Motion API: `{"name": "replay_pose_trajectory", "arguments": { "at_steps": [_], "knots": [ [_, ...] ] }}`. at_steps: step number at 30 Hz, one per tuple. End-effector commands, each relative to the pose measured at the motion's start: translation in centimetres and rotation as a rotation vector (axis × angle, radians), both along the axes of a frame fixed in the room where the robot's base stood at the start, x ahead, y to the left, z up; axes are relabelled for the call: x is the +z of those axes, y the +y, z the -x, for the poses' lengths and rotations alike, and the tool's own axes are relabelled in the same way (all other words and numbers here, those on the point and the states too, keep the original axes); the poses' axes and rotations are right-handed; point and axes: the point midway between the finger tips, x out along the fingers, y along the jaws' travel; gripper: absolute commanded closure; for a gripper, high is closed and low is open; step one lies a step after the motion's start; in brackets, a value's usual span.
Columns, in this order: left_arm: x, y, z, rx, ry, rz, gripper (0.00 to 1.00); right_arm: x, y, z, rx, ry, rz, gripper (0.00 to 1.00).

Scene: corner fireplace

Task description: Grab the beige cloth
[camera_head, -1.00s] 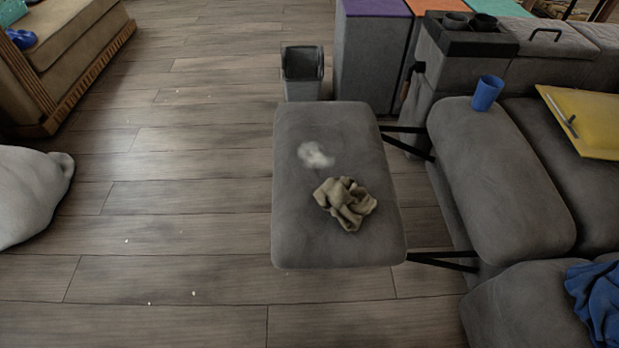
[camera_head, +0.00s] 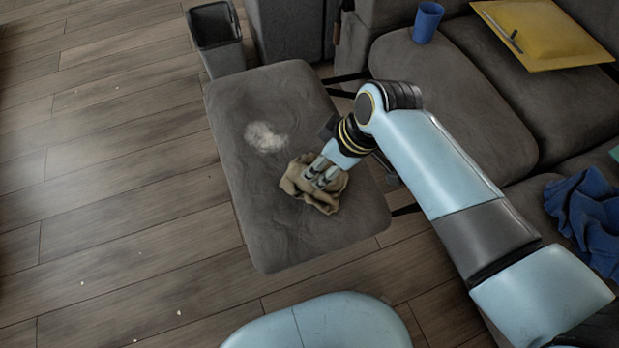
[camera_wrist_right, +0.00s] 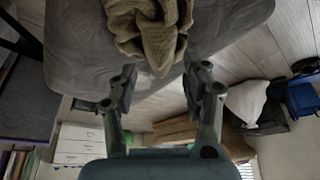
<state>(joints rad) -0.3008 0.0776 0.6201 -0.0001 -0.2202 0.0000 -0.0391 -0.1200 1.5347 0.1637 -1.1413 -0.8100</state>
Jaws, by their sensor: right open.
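The beige cloth (camera_head: 314,186) lies crumpled on the grey footrest cushion (camera_head: 245,225), beside a whitish spot (camera_head: 264,137). My right gripper (camera_head: 322,176) is over the cloth in the head view, its fingers covering part of it. In the right wrist view the gripper (camera_wrist_right: 160,85) is open, its two fingers apart. The cloth (camera_wrist_right: 150,35) shows there just beyond the fingertips, with nothing between the fingers. Whether the fingertips touch the cloth I cannot tell. My left gripper is not in view.
A grey bin (camera_head: 216,40) stands behind the footrest. The wooden floor (camera_head: 120,200) to the left is mostly clear, with small white specks.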

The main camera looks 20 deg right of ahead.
Motion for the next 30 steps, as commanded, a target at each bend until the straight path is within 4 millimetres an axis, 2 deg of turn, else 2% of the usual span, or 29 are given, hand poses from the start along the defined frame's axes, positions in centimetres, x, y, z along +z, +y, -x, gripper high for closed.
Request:
{"name": "replay_pose_trajectory", "arguments": {
  "at_steps": [5,9,12,21,30],
  "knots": [
    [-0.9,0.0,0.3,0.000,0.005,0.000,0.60,-1.6,0.3,-0.4,0.000,0.000,0.000,0.52],
    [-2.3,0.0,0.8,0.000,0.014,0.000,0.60,-4.1,0.8,-0.8,0.000,0.002,0.001,0.52],
    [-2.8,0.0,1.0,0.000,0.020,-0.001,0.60,-5.2,1.1,-1.2,0.000,0.003,0.000,0.52],
    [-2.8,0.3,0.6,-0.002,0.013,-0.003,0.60,-5.5,1.3,-1.5,0.000,-0.001,0.000,0.52],
    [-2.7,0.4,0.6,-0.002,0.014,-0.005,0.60,-5.5,1.3,-1.4,0.000,-0.001,0.001,0.90]
  ]
}}
